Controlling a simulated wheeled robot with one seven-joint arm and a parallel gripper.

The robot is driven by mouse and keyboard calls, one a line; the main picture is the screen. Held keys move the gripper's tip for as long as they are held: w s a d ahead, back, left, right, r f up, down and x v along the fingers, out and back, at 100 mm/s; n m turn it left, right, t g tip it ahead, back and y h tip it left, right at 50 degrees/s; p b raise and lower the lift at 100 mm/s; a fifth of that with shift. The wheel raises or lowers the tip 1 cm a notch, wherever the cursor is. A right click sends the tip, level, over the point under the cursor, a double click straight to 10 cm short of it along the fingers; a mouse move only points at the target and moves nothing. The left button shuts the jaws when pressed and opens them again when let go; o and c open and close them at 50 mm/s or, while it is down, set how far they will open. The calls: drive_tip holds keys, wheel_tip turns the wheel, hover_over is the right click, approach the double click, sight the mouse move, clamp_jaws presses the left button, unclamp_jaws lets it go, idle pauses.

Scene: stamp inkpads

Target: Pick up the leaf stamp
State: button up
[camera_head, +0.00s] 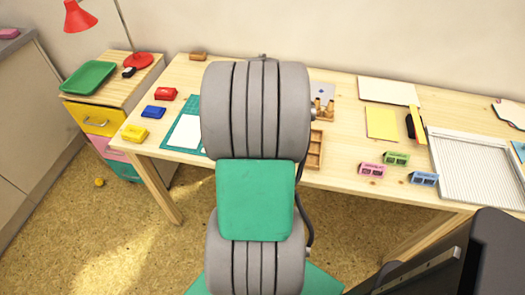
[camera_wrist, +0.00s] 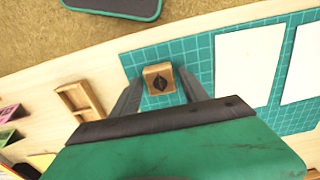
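The leaf stamp (camera_wrist: 159,79) is a small wooden block with a dark leaf mark on its upward face. In the wrist view it sits on the green cutting mat (camera_wrist: 200,58), near the mat's corner. My gripper (camera_wrist: 159,76) is open, with one grey finger on each side of the stamp. Gaps show between the stamp and both fingers, and nothing is held. How high the fingertips are above the mat is hard to tell. In the head view my arm hides both the gripper and the leaf stamp.
A wooden compartment tray (camera_wrist: 66,95) lies beside the mat. White paper sheets (camera_wrist: 249,62) lie on the mat. In the head view, red (camera_head: 165,93), blue (camera_head: 154,110) and yellow (camera_head: 134,134) inkpads stand left; pink (camera_head: 372,170), green (camera_head: 396,158) and blue (camera_head: 423,178) boxes stand right.

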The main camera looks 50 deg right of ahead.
clamp_jaws()
idle(0.3)
drive_tip(key=shift+r, duration=0.15)
drive_tip(key=shift+r, duration=0.35)
wheel_tip(320, 180, up, 3)
drive_tip(key=shift+s+f, duration=0.1)
drive_tip(key=shift+f, duration=0.05)
drive_tip(key=s+a+r, duration=0.1)
drive_tip(key=s+r, duration=0.8)
drive_tip(key=s, duration=0.4)
drive_tip(key=shift+s+a+r, duration=0.2)
drive_tip(key=shift+s+a, duration=0.15)
drive_tip(key=shift+s, duration=0.05)
